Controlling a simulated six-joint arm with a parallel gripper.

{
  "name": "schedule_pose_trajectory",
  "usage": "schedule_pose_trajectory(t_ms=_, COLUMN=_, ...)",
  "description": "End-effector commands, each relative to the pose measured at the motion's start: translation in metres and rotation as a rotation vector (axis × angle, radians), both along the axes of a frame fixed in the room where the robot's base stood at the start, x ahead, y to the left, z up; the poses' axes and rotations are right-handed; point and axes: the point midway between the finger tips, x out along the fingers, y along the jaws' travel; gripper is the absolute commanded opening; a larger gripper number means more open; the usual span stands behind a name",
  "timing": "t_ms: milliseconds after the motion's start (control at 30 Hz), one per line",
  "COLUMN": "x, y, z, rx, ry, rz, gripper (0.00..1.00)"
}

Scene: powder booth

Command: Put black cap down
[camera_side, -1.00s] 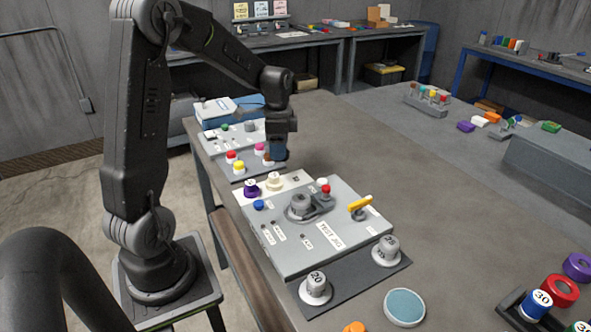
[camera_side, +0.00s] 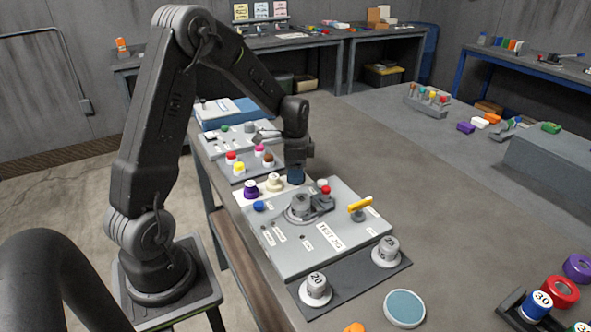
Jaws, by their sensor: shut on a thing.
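My gripper (camera_side: 296,173) points down just above the far edge of the grey test jig plate (camera_side: 350,240), behind its round grey knob. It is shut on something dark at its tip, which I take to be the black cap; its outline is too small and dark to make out. A purple cap (camera_side: 251,189) and a cream cap (camera_side: 274,183) stand at the plate's far left corner, left of my gripper. A small white cap (camera_side: 321,183) stands to the right of my gripper.
On the plate are a round grey knob (camera_side: 300,205), a red knob (camera_side: 326,191), a yellow lever (camera_side: 360,204) and a blue button (camera_side: 258,206). Behind, a rack holds red (camera_side: 231,157), yellow (camera_side: 239,168), pink and brown caps.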

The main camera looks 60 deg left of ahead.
Motion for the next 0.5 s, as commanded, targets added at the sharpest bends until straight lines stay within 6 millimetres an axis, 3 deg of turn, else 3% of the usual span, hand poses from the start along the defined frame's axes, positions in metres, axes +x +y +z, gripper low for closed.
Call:
schedule_pose_trajectory(t_ms=67, x=-0.0003, y=-0.0001, z=-0.0030, rx=0.000, ry=0.001, rz=0.000, gripper=0.30)
schedule_pose_trajectory(t_ms=100, x=-0.0001, y=0.0000, z=-0.0028, rx=-0.001, ry=0.001, rz=0.000, gripper=0.56)
schedule_pose_trajectory(t_ms=167, x=-0.0002, y=0.0000, z=-0.0027, rx=-0.001, ry=0.001, rz=0.000, gripper=0.61)
schedule_pose_trajectory(t_ms=500, x=0.0000, y=0.0000, z=0.0025, rx=0.001, ry=-0.001, rz=0.000, gripper=0.63)
